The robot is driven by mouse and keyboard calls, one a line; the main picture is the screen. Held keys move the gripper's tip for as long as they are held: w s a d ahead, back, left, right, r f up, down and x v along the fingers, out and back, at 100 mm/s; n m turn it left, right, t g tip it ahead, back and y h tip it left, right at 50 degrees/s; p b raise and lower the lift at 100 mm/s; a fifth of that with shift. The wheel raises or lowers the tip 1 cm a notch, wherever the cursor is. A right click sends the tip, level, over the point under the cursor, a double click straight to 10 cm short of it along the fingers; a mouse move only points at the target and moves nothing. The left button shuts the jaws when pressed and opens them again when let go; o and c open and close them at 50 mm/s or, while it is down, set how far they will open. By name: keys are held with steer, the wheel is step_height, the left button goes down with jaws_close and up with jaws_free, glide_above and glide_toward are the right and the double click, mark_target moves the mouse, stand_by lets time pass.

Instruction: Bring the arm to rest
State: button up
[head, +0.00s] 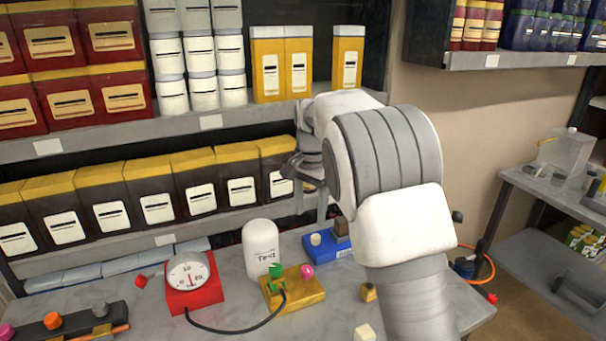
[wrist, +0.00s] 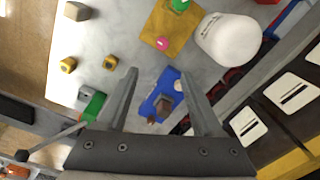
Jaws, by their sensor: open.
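My gripper (head: 312,195) hangs in front of the lower shelf, above the back right of the workbench. In the wrist view the two fingers of my gripper (wrist: 158,74) are spread apart with nothing held between them. A blue block with a brown piece on it (wrist: 157,104) lies below, seen between the fingers. The same blue block (head: 325,247) sits on the bench in the head view, partly hidden by my arm. My arm reaches up and forward from the lower right and is bent at the top.
The bench (head: 222,330) holds a red gauge (head: 194,296), a white bottle (head: 262,247) and a yellow block (head: 305,301) with a green valve and pink knob. A black hose (head: 235,331) joins gauge and valve. Shelves (head: 200,130) full of containers stand close behind my gripper.

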steer(key=s+d+r+n+t, duration=0.1)
steer(key=s+d+r+n, duration=0.1)
steer(key=s+d+r, duration=0.4)
steer(key=s+d+r+n+t, duration=0.1)
steer(key=s+d+r, duration=0.1)
steer(key=s+r, duration=0.5)
steer(key=s+d+f+n+t, duration=0.1)
steer(key=s+f+n, duration=0.1)
steer(key=s, duration=0.8)
steer(key=s+d+f+n+t, duration=0.2)
steer(key=s+f+n, duration=0.1)
steer(key=s, duration=0.7)
steer(key=shift+s+f, duration=0.2)
steer(key=shift+f, duration=0.15)
